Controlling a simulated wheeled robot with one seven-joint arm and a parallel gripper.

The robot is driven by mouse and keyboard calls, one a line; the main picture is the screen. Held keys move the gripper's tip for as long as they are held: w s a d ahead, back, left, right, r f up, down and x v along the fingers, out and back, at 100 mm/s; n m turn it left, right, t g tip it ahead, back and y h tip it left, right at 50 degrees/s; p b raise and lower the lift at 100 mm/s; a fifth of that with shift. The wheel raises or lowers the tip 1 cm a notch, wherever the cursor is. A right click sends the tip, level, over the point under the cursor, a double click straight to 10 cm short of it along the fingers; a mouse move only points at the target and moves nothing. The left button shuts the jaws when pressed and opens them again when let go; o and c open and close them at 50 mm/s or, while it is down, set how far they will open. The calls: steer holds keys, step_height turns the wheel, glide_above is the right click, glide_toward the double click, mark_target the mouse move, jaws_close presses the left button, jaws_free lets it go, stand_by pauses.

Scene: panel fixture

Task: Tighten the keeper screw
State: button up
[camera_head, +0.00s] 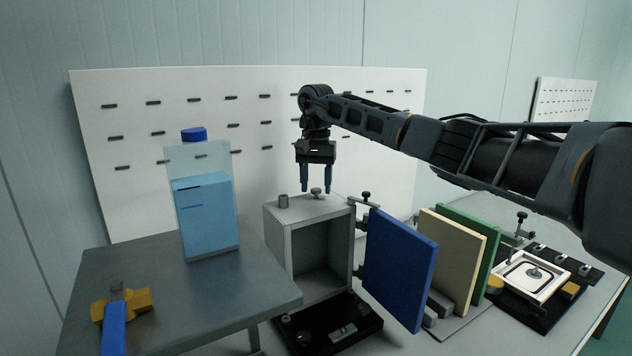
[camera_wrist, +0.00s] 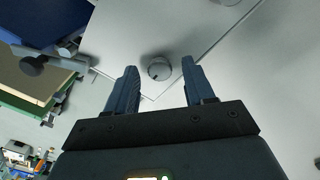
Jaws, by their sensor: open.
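A small round grey screw knob (camera_head: 316,193) stands on the top of the grey box (camera_head: 283,240), and I take it to be the keeper screw. My gripper (camera_head: 316,181) points straight down above the box top, its two fingers apart and empty. In the wrist view the same knob (camera_wrist: 159,69) shows between the two fingertips, a dark mark on its face. I cannot tell whether the fingertips are level with the knob or just above it. No finger visibly touches it.
A blue panel door (camera_head: 400,265) stands open on the box's right side. A grey post (camera_head: 283,201) and a dark knob (camera_head: 366,196) flank the screw.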

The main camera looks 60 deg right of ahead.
steer(key=shift+c, duration=0.4)
jaws_close()
steer(key=shift+m, duration=0.4)
